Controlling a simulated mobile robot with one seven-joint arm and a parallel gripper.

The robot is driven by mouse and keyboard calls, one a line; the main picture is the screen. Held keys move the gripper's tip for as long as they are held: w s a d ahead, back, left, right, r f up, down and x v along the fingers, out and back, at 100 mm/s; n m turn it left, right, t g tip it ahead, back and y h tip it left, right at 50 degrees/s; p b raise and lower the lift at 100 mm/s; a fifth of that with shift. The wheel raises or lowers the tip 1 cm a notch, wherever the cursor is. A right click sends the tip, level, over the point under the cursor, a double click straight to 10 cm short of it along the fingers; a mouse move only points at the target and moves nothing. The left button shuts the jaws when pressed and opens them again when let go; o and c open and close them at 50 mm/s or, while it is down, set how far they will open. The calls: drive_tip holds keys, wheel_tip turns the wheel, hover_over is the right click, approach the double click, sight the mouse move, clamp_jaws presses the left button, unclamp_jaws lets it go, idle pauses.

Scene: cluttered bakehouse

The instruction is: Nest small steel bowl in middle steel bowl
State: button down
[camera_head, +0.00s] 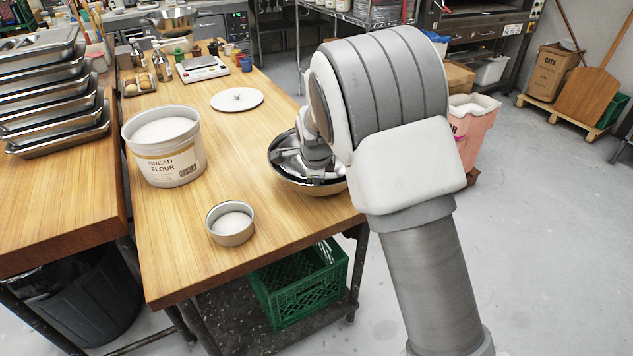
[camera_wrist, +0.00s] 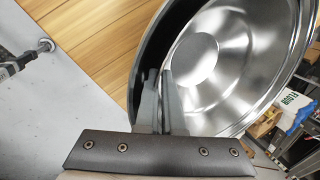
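A shiny steel bowl, which I take to be the small steel bowl (camera_wrist: 222,62), fills much of the wrist view, with its inside facing the camera. A wider, darker steel bowl, apparently the middle steel bowl (camera_head: 283,178), sits on the wooden table near its right edge. The small bowl appears inside or just over it; I cannot tell whether they touch. My gripper (camera_wrist: 160,78) has its fingers close together on either side of the small bowl's rim. In the head view my gripper (camera_head: 316,176) is at the bowls, and my arm hides their right part.
On the wooden table (camera_head: 185,262), a bread flour tub (camera_head: 175,165) and a small round tin (camera_head: 231,224) stand left of the bowls. A white disc (camera_head: 237,99) lies behind them. A green crate (camera_head: 300,290) is below. Bare wood surrounds the bowls on the left.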

drive_tip(key=shift+f, duration=0.1)
drive_tip(key=c, duration=1)
unclamp_jaws()
drive_tip(key=shift+o, duration=0.2)
drive_tip(key=shift+s, duration=0.1)
drive_tip(key=shift+o, duration=0.2)
drive_tip(key=shift+f, duration=0.1)
drive_tip(key=shift+o, duration=0.8)
drive_tip(key=shift+s+f, duration=0.1)
drive_tip(key=shift+w+r+p, duration=0.2)
drive_tip(key=shift+r+p, duration=2.45)
drive_tip(key=shift+r, duration=1.6)
